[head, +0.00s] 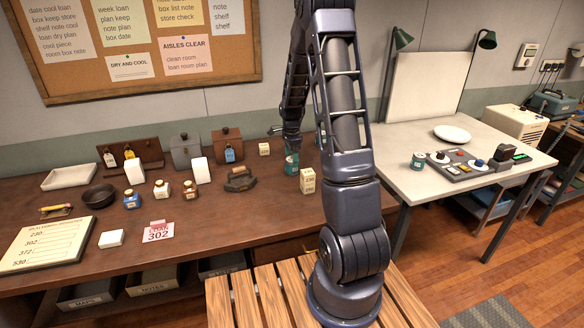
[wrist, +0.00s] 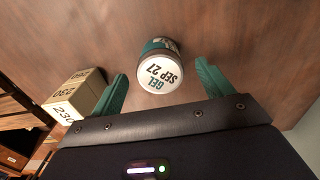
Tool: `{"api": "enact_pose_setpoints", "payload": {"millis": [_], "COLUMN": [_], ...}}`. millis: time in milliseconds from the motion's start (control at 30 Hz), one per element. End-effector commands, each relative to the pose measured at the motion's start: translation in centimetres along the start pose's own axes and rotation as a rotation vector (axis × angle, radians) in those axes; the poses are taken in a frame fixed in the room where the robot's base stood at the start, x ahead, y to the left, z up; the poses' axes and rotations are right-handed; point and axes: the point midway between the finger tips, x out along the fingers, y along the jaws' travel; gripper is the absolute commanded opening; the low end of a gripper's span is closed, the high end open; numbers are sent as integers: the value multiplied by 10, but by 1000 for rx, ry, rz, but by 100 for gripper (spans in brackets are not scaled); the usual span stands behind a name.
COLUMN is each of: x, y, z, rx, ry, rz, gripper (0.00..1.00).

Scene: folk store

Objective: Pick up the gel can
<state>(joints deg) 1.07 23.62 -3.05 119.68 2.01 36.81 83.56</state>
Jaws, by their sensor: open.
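The gel can (wrist: 160,65) is teal with a white top reading "GEL SEP 27" and stands on the brown wooden table. In the wrist view it is just ahead of and between the fingertips of my gripper (wrist: 161,75), which is open and empty.
A small cream box (wrist: 75,97) marked 230 stands close by the left finger; it also shows in the head view (head: 307,181). A dark iron-like object (head: 240,181) stands to the left.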

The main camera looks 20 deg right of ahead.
Motion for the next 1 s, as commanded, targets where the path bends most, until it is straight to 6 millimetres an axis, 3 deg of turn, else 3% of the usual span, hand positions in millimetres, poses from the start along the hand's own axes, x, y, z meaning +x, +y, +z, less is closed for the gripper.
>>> {"api": "enact_pose_setpoints", "payload": {"millis": [233, 533, 800, 1000], "x": [12, 50, 55, 55], "y": [0, 0, 0, 0], "z": [-1, -2, -2, -2], "rx": [0, 0, 0, 0], "ry": [0, -1, 0, 0], "rz": [0, 0, -1, -1], "gripper": [79, 79, 79, 42]}}
